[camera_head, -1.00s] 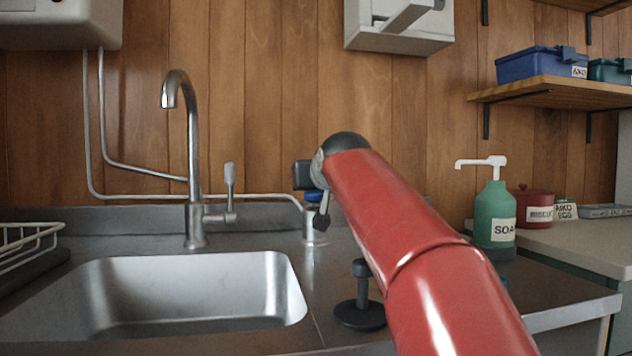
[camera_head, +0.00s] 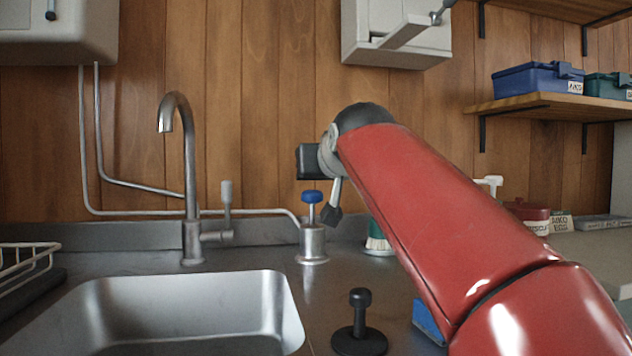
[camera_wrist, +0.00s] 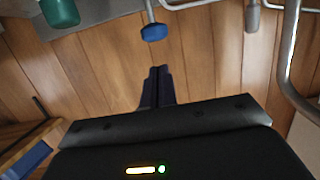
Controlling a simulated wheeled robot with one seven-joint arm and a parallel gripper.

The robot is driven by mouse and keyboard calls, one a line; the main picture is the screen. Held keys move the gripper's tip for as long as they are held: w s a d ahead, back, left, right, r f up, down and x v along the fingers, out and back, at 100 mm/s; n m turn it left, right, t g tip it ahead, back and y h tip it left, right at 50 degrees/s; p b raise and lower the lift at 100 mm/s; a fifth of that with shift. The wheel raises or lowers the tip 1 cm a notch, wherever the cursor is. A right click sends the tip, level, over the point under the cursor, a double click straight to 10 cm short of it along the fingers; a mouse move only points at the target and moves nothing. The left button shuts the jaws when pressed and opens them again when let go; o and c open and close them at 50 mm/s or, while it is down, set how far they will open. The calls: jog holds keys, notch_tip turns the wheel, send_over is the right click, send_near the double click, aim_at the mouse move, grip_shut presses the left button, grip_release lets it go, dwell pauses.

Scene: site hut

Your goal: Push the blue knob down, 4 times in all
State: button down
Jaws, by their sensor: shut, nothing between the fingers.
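The blue knob (camera_head: 312,197) sits on a thin stem above a steel cylinder (camera_head: 312,243) on the counter behind the sink. It stands up clear of the cylinder. In the wrist view the blue knob (camera_wrist: 154,32) hangs at the top of the picture, beyond the fingertips and apart from them.
A sink (camera_head: 190,310) and tap (camera_head: 190,180) lie to the left. A black stand (camera_head: 360,325) is on the counter in front. Shelves are at right.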

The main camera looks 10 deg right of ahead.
jog(key=shift+v, duration=1.05)
dwell(1.1)
jog(key=shift+s, duration=0.1)
dwell(0.9)
